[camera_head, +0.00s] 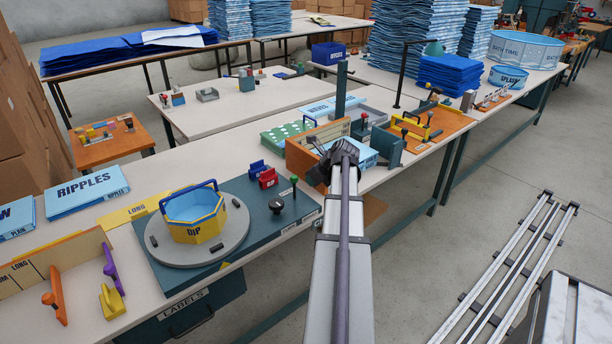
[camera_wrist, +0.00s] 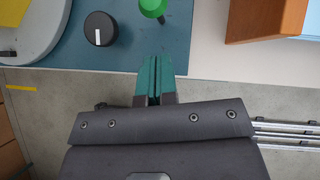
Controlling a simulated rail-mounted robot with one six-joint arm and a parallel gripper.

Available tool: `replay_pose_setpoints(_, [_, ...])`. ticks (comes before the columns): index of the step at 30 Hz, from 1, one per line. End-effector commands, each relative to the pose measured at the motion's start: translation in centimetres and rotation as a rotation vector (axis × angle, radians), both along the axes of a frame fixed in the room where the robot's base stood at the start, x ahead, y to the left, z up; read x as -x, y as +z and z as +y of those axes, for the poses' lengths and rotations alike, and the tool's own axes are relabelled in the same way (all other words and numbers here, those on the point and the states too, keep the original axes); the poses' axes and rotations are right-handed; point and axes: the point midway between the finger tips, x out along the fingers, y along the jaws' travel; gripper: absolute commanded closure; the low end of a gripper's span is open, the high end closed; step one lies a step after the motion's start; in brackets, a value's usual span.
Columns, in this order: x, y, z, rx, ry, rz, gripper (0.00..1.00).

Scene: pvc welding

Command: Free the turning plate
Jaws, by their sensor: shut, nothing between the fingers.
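The turning plate (camera_head: 165,248) is a grey round disc on a dark teal board (camera_head: 255,240), with small dark blocks around its rim. A yellow and blue octagonal tub marked DIP (camera_head: 195,222) with a dark blue handle stands on it. A black knob (camera_head: 276,206) and a green-topped pin (camera_head: 294,182) are on the board right of the plate. My gripper (camera_head: 320,178) is right of the board. In the wrist view its green fingers (camera_wrist: 155,65) are together and empty, just short of the green pin (camera_wrist: 152,7); the black knob (camera_wrist: 100,28) and plate edge (camera_wrist: 50,35) are left.
Red and blue holders (camera_head: 262,176) stand behind the pin. A wooden box (camera_head: 300,150) with blue contents is near my gripper. A wooden rack (camera_head: 55,265) with coloured tools is at left. The floor by the rails (camera_head: 510,265) is clear.

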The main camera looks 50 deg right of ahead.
Motion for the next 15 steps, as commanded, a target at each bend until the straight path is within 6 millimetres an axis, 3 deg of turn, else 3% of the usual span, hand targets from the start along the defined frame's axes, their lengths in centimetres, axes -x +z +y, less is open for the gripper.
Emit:
replay_pose_setpoints(1, [0.7, 2.6, 0.0, 0.000, -0.001, -0.001, 1.00])
replay_pose_setpoints(6, [3.0, 5.9, -0.1, -0.001, -0.001, -0.001, 1.00])
replay_pose_setpoints(10, [4.3, 7.5, -0.2, 0.001, -0.001, -0.001, 1.00])
replay_pose_setpoints(15, [5.0, 8.0, -0.3, 0.001, 0.001, -0.001, 1.00])
